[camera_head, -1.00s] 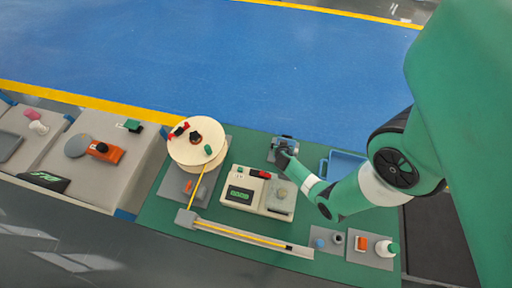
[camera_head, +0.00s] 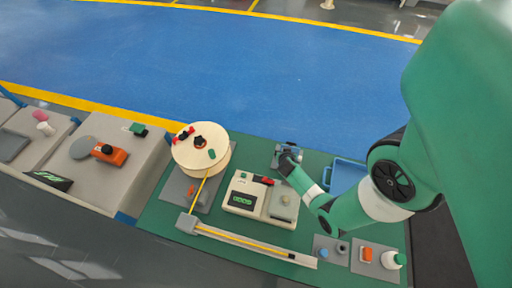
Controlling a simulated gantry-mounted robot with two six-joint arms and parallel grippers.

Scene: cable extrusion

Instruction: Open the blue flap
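My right arm comes in from the right, and its dark gripper (camera_head: 290,160) is at a small grey-blue device (camera_head: 281,148) at the back of the green work mat. The gripper covers part of the device. The blue flap cannot be told apart clearly there at this size. Whether the fingers are open or shut, and whether they touch the device, cannot be made out. My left gripper is not in view.
A cream cable spool (camera_head: 202,147) stands left of a cream control box (camera_head: 246,193). A long rail (camera_head: 255,243) with yellow cable runs along the front. A blue tray (camera_head: 347,174) lies right of the device. Small parts sit at front right.

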